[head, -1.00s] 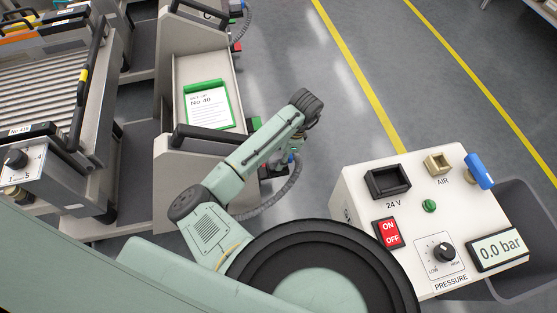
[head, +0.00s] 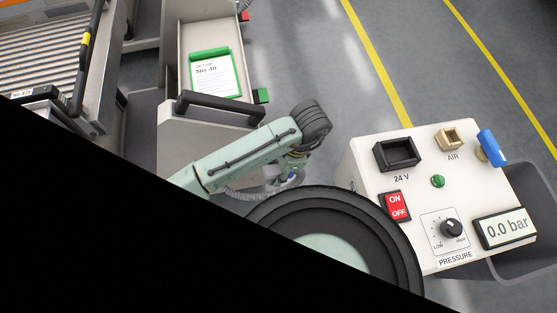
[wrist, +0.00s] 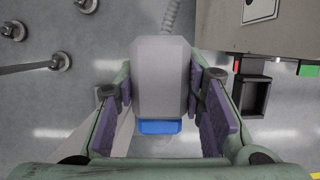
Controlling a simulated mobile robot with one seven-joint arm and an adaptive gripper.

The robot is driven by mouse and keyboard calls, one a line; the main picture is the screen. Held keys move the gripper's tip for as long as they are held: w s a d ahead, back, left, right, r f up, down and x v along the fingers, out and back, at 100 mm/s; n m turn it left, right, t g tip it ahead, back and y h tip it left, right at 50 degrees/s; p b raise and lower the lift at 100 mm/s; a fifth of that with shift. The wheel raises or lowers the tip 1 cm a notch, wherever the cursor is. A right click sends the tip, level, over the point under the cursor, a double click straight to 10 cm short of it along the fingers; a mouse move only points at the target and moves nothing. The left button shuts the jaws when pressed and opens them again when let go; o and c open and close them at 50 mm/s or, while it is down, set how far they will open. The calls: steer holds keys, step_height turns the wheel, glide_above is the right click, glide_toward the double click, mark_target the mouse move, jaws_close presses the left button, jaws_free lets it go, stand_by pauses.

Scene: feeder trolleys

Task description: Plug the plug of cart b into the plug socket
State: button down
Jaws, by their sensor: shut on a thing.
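My gripper (wrist: 163,118) is shut on a grey plug (wrist: 160,75) with a blue front end, its pads on the plug's two sides. A grey corrugated cable (wrist: 170,15) runs from the plug's back. In the head view the forearm mostly hides the gripper; a small blue bit (head: 292,177) and some cable show below it. The dark 24 V socket (head: 398,155) is on the white panel, right of the arm and apart from the plug. A grey cart (head: 190,140) stands behind the arm; no letter on it is readable.
The panel (head: 365,170) also bears a beige AIR port (head: 450,139), a blue part (head: 491,148), a red switch (head: 396,207) and a pressure knob. An empty dark holder (wrist: 252,97) is at right in the wrist view. Black covers the head view's lower left. Floor beyond the panel is clear.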

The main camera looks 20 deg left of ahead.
steer(key=shift+r+p, duration=1.05)
steer(key=shift+r, duration=0.35)
